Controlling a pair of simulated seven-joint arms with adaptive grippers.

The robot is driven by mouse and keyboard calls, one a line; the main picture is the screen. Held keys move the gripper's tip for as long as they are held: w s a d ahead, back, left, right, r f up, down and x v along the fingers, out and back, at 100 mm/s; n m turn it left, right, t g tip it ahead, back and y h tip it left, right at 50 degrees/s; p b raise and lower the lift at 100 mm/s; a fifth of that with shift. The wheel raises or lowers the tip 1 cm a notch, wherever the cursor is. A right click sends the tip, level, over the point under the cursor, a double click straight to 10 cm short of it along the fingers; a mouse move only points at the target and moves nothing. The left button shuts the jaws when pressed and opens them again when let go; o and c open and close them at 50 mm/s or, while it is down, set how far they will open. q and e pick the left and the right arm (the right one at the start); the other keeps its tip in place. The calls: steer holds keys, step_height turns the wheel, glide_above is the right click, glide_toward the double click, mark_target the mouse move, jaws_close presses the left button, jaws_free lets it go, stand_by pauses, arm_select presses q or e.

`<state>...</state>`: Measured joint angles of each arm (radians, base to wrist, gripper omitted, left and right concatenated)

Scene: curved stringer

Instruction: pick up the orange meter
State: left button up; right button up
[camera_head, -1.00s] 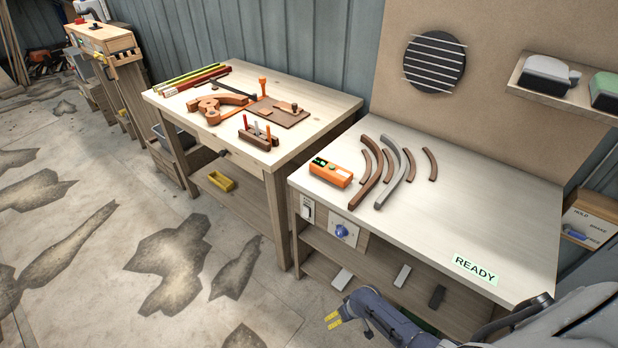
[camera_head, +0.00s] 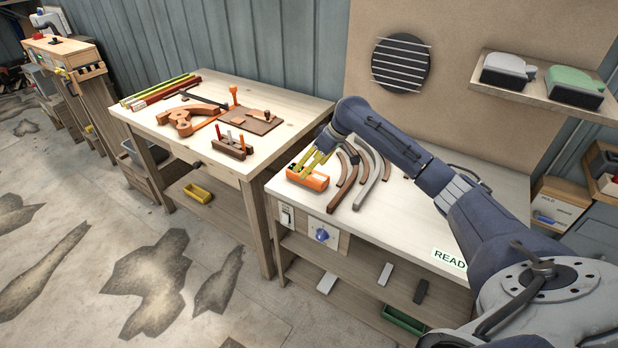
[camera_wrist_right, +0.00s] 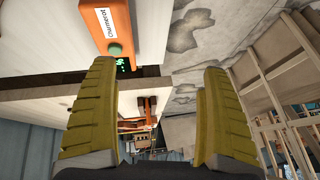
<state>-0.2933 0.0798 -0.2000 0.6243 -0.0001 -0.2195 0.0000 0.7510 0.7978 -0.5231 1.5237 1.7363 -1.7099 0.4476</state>
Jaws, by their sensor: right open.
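The orange meter (camera_head: 309,180) lies on the pale workbench near its left front corner. In the right wrist view the meter (camera_wrist_right: 122,22) shows at the top with a white label, a green round button and a small lit display. My right gripper (camera_head: 311,164) is above the meter in the head view, its yellow fingers pointing down and covering part of it. In the right wrist view the fingers (camera_wrist_right: 158,110) are spread wide with nothing between them. I cannot tell whether a finger touches the meter. My left gripper is in neither view.
Several curved strips, brown and grey (camera_head: 372,175), lie on the bench just right of the meter. A wooden table (camera_head: 150,125) with tools stands to the left. A shelf (camera_head: 545,95) with sanding blocks hangs on the back wall. The bench's left edge is close to the meter.

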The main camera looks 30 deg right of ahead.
mark_target(316, 176)
steer(key=s+d+r+h, duration=0.1)
steer(key=d+r+h, duration=0.1)
steer(key=d+r, duration=0.4)
steer(key=shift+n, duration=0.3)
steer(key=x, duration=0.6)
steer(key=d+x, duration=0.1)
steer(key=x, duration=1.1)
steer(key=shift+s+d+f, duration=0.25)
steer(key=shift+s+d, duration=0.1)
steer(key=shift+d, duration=0.1)
steer(key=shift+c, duration=0.2)
steer(key=c, duration=1.2)
steer(key=shift+c, duration=0.2)
steer(key=shift+r, duration=0.15)
